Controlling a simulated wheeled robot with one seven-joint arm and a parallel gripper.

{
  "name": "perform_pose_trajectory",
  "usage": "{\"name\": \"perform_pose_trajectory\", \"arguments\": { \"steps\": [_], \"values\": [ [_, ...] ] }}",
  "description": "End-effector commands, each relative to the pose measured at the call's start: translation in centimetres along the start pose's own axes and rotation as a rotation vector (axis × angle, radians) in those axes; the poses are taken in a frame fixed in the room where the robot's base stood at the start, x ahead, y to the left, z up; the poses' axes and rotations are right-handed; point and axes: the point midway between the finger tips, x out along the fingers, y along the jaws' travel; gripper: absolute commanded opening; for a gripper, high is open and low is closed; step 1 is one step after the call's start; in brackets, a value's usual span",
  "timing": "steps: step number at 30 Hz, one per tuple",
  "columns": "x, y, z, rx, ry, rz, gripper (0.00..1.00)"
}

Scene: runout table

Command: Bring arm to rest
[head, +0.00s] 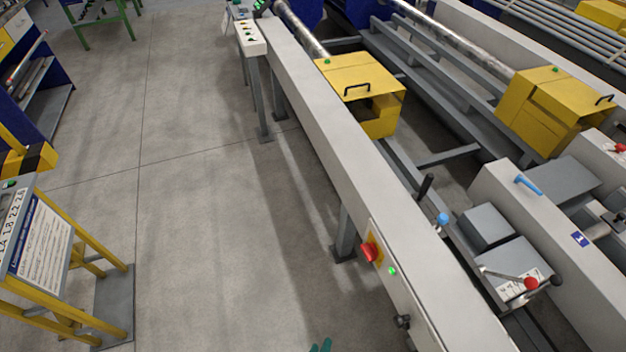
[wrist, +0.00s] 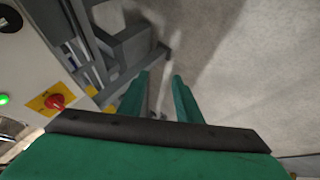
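My gripper (wrist: 160,95) shows in the wrist view as two green fingers set apart with a gap between them. Nothing is visible between the fingers; grey floor shows past them. In the head view only the green tips of my gripper (head: 320,346) show at the bottom edge, over the floor left of the long runout table (head: 325,130). The rest of my arm is hidden below the head view. In the wrist view the table's side panel, with a red knob on a yellow plate (wrist: 52,101), lies left of the fingers.
The red knob (head: 369,251) and a green light (head: 393,271) sit on the table's near side. A yellow-legged stand (head: 95,265) with a printed board is at the left. Yellow guards (head: 362,88) stand beyond the table. The floor (head: 210,190) between stand and table is clear.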

Motion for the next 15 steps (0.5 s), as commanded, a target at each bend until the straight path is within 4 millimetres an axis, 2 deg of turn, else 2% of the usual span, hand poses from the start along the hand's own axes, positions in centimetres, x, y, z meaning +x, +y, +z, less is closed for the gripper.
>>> {"name": "perform_pose_trajectory", "arguments": {
  "steps": [1, 3, 8, 11, 15],
  "values": [
    [-1.8, -0.3, 0.3, 0.04, 0.036, -0.033, 0.31],
    [-4.2, -0.4, 0.1, 0.101, 0.096, -0.072, 0.31],
    [-10.0, 0.9, -1.3, 0.247, 0.239, -0.131, 0.31],
    [-14.0, 2.5, -2.5, 0.345, 0.329, -0.148, 0.31],
    [-19.7, 6.0, -4.5, 0.481, 0.456, -0.146, 0.31]
  ]
}}
